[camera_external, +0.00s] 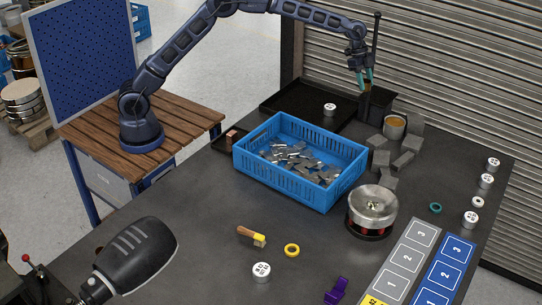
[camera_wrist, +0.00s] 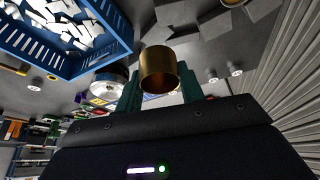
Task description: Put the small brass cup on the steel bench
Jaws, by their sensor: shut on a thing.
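My gripper (camera_external: 366,78) is at the back of the bench, with its teal fingers pointing down above a black bin. It is shut on the small brass cup (camera_wrist: 158,72), which shows between the two fingers in the wrist view. In the outside view the cup is mostly hidden by the fingers. The steel bench (camera_external: 190,215) is the large dark grey top; its bare front left part lies well away from my gripper. A larger copper-coloured cup (camera_external: 395,127) stands on the bench, right of the bin.
The black bin (camera_external: 378,104) is below my gripper and grey blocks (camera_external: 403,160) lie to its right. A blue crate (camera_external: 285,195) of metal pieces fills the middle. A round steel-topped device (camera_external: 371,207), a brush (camera_external: 252,236) and a yellow ring (camera_external: 291,250) are nearer the front.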

